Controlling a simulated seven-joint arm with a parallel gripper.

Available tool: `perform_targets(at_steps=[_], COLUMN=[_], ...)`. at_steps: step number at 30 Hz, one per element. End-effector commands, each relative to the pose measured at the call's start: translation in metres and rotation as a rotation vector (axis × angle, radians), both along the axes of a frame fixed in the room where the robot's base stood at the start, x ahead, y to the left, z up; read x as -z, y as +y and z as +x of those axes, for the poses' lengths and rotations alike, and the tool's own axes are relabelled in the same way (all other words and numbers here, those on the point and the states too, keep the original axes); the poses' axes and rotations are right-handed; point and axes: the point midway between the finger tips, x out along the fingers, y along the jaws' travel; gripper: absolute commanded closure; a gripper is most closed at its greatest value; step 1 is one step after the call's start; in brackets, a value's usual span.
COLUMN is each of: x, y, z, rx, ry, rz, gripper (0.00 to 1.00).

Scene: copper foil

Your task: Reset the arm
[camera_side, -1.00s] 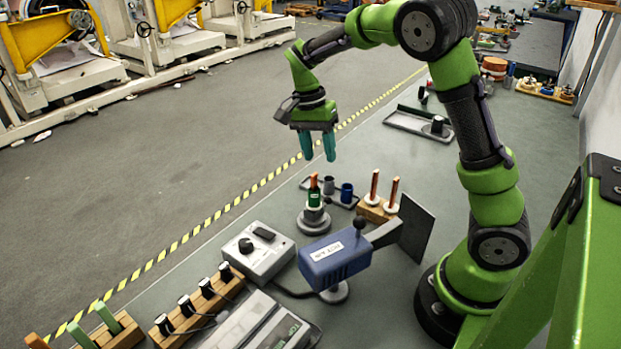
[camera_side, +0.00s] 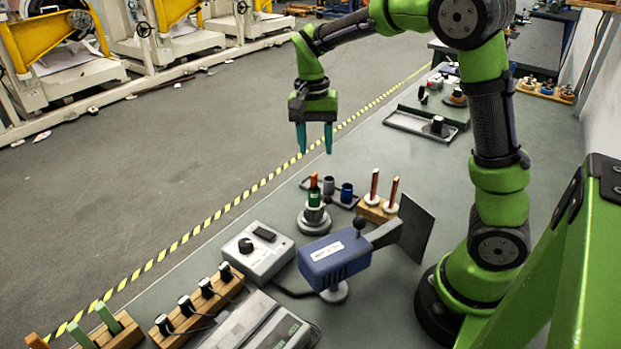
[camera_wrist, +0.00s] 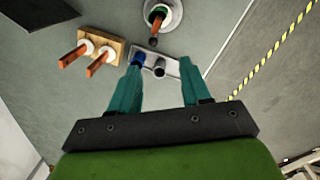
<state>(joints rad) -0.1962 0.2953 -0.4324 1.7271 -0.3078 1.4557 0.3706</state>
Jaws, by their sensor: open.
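My gripper (camera_side: 315,138) hangs in the air over the bench, its two teal fingers pointing down and apart, with nothing between them. In the wrist view the open fingers (camera_wrist: 158,92) show with a small tray (camera_wrist: 170,66) holding a blue cup and a dark grey cup below and beyond them. In the side view the gripper is above and behind the cup tray (camera_side: 340,200) and the round stand (camera_side: 314,222), which holds a green and copper-coloured piece upright. The gripper touches none of these.
A blue device (camera_side: 335,258) with a dark plate stands in front of the stand. A wooden block (camera_side: 376,212) holds two copper rods. A grey control box (camera_side: 258,252) and wooden racks (camera_side: 200,310) fill the front left.

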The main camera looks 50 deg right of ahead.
Motion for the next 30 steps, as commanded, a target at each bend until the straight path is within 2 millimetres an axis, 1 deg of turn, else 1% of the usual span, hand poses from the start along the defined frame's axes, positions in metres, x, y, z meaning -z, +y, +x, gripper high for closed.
perform_targets(at_steps=[1,5,6,8,12,15,18,22,26,30], x=[-0.006,-0.018,-0.023,-0.031,-0.045,-0.052,-0.056,-0.061,-0.070,-0.071], y=[0.008,0.032,0.040,0.052,0.076,0.088,0.096,0.100,0.099,0.098], z=[-0.009,-0.033,-0.041,-0.055,-0.089,-0.112,-0.130,-0.144,-0.147,-0.146], rx=[-0.066,-0.248,-0.302,-0.383,-0.548,-0.632,-0.676,-0.688,-0.687,-0.682], ry=[-0.047,-0.183,-0.230,-0.304,-0.475,-0.578,-0.653,-0.708,-0.741,-0.743], rz=[0.034,0.091,0.103,0.113,0.095,0.061,0.025,-0.006,-0.025,-0.026], gripper=[0.53,0.53,0.53,0.53,0.53,0.53,0.53,0.53,0.53,0.53])
